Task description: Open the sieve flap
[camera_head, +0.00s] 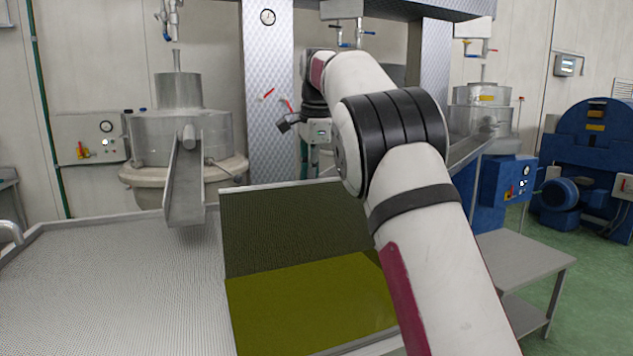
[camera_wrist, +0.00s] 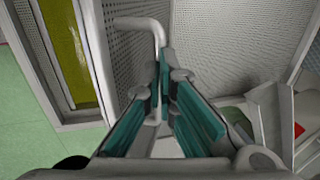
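A pale bent bar handle (camera_wrist: 155,26) shows in the wrist view, standing against perforated grey sheet metal. Its lower end runs down behind my fingertips. My gripper (camera_wrist: 158,82), with teal-padded fingers, points at the handle. The fingers are close together at the tips, but I cannot tell whether they grip the bar. In the head view my gripper (camera_head: 310,158) is small and points down beyond the far edge of the vat. I cannot tell which perforated panel is the sieve flap.
An open vat holds yellow-green liquid (camera_head: 310,305); a large perforated sheet (camera_head: 110,285) lies left of it. A steel chute (camera_head: 185,185) hangs from a mill at the back left. A grey side table (camera_head: 525,260) stands at right. Green floor (camera_wrist: 25,115) shows at left in the wrist view.

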